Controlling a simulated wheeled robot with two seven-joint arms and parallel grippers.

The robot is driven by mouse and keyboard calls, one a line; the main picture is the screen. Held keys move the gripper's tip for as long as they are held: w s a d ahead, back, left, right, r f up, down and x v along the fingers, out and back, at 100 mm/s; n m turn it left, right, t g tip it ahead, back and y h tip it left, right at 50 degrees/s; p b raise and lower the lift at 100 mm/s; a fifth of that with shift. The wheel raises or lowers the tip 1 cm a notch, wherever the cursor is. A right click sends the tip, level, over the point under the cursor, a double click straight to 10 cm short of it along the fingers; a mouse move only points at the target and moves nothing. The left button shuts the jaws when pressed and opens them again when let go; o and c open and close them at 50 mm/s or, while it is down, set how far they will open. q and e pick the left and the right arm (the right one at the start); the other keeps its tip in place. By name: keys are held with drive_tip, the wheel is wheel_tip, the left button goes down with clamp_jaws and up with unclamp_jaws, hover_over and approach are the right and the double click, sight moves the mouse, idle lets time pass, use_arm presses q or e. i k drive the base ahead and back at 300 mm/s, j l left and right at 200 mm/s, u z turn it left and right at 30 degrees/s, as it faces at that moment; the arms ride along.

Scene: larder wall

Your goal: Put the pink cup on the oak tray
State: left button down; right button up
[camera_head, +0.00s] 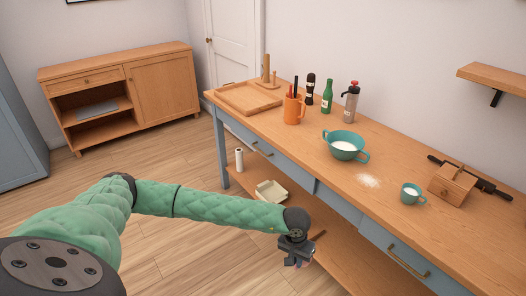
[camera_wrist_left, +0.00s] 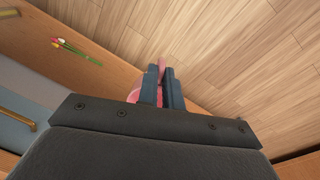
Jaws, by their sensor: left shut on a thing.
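The pink cup (camera_wrist_left: 134,95) shows only in part in the left wrist view, behind and between my left gripper's fingers (camera_wrist_left: 163,74). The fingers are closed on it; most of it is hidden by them. In the head view my left gripper (camera_head: 299,262) hangs in front of the bench, below the height of its top, and the cup can hardly be made out there. The oak tray (camera_head: 233,99) lies flat and empty at the far left end of the bench top, well away from the gripper. My right gripper is not in view.
On the bench (camera_head: 300,142) stand an orange utensil mug (camera_head: 292,110), a green bottle (camera_head: 327,97), a grinder (camera_head: 351,103), a teal bowl (camera_head: 344,148), a teal cup (camera_head: 411,195) and a wooden box (camera_head: 451,185). A wooden stand (camera_head: 267,72) is behind the tray. A cream container (camera_head: 271,191) sits on the lower shelf.

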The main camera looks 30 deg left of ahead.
sight(247, 97)
drive_tip(key=i+j+u, duration=0.25)
drive_tip(key=i+j, duration=0.75)
drive_tip(key=j, duration=0.4)
drive_tip(key=i+j+u, duration=0.25)
drive_tip(key=i+j, duration=0.85)
drive_tip(key=j, duration=0.1)
